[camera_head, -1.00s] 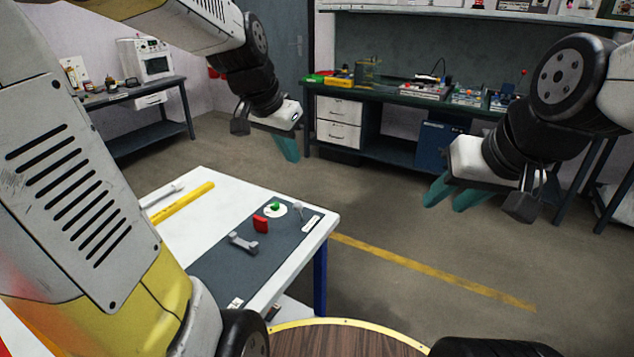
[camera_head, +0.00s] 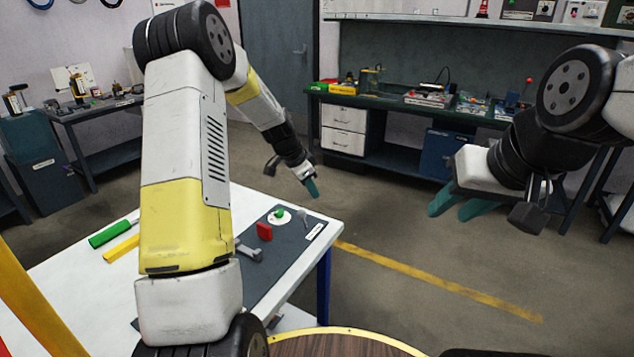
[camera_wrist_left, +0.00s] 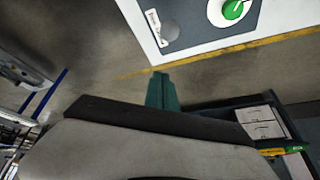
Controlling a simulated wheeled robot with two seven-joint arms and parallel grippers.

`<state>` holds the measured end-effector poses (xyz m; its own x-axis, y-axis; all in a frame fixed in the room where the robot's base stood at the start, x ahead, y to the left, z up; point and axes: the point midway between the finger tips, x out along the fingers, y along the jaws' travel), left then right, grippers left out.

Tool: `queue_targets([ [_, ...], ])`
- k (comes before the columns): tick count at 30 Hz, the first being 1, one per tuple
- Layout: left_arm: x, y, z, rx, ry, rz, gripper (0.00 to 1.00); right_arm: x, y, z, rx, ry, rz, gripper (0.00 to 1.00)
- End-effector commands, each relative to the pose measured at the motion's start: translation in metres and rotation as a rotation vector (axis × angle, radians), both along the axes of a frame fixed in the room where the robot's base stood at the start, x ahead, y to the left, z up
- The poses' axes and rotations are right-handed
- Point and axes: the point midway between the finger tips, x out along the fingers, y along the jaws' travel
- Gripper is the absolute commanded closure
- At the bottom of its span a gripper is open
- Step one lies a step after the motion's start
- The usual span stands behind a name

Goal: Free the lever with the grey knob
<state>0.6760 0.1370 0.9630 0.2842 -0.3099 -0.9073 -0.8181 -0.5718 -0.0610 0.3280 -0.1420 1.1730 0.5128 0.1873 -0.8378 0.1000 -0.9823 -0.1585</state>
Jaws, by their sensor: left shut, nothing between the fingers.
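The lever's grey knob (camera_head: 304,214) shows at the right end of the dark panel (camera_head: 285,262) on the white table. In the left wrist view the grey knob (camera_wrist_left: 169,31) is seen from above, beside a white label. My left gripper (camera_head: 314,188) is shut and empty, in the air near the panel's far right corner. Its teal fingertips (camera_wrist_left: 161,90) appear apart from the knob in the left wrist view. My right gripper (camera_head: 460,207) is open and empty, well off to the right. The knob hides most of the lever's lower part.
Floor right of the table is clear.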

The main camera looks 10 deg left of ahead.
Motion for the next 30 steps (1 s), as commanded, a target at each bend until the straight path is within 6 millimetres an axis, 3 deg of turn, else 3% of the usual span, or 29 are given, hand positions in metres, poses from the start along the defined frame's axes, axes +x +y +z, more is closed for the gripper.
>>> queue_targets([
  [8,0.016,-0.02,-0.056,0.0,0.003,-0.001,1.0,0.0,0.0,0.0,0.0,0.0,0.0,0.64],
  [15,-0.001,0.008,-0.057,-0.001,0.0,0.004,1.0,0.0,0.0,0.0,0.0,0.0,0.0,0.64],
  [30,-0.007,0.014,-0.058,-0.001,0.001,0.002,1.0,0.0,0.0,0.0,0.0,0.0,0.0,0.64],
])
